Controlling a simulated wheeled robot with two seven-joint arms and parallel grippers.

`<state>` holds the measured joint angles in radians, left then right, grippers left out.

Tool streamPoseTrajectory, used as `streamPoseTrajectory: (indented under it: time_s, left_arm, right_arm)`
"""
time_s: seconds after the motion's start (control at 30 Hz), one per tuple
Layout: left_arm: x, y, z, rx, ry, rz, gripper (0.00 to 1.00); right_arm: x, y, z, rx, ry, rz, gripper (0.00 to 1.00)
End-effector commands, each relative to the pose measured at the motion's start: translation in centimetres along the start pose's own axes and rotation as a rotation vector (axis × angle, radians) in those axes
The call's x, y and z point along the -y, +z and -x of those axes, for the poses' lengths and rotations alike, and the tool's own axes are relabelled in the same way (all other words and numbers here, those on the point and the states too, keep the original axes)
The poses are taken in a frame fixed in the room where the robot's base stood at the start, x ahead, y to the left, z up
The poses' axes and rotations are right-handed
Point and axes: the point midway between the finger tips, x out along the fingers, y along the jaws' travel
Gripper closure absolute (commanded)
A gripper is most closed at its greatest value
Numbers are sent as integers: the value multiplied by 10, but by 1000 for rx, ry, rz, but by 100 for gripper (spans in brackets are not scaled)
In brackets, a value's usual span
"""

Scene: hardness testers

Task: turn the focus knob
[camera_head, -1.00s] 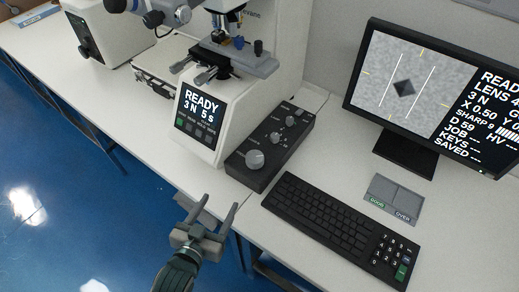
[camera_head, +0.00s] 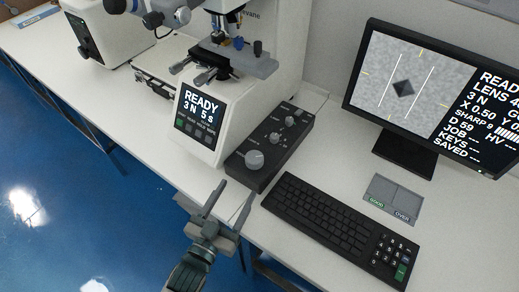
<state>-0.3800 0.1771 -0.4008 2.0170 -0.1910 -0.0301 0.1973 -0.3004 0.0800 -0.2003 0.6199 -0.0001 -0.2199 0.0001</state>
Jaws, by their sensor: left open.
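A dark control box (camera_head: 271,149) with several grey knobs lies on the white table in front of the hardness tester. Its largest knob (camera_head: 254,158), a light grey round one, sits at the near end; no label that I can read tells which is the focus knob. The tester (camera_head: 203,104) has a screen reading READY, 3 N, 5 s. My left gripper (camera_head: 230,195) is open and empty at the table's front edge, nearer than the large knob and apart from it, fingers pointing toward the box. My right gripper is not in view.
A black keyboard (camera_head: 330,222) lies right of the control box. A grey two-part pad (camera_head: 393,198) marked GOOD and OVER lies behind it. A monitor (camera_head: 432,95) shows a dark diamond mark between two white lines, with SHARP 9. An open case (camera_head: 160,68) stands left of the tester.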

Motion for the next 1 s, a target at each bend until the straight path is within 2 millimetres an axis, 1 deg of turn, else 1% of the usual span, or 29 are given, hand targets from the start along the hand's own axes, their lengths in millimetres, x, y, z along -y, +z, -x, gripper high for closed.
streamPoseTrajectory:
  time_s: [0.17, 0.27, 0.8, 1.0]
  left_arm:
    - [0, -3, -20, -2, 0, -1, 40]
    - [0, -4, -36, -3, -1, 0, 40]
    - [0, -4, -131, -1, 0, 1, 40]
    - [0, -2, -156, -1, 0, 0, 40]
  right_arm:
    - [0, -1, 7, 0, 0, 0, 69]
    - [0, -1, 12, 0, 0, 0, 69]
    - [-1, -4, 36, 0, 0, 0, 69]
    - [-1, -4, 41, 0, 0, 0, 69]
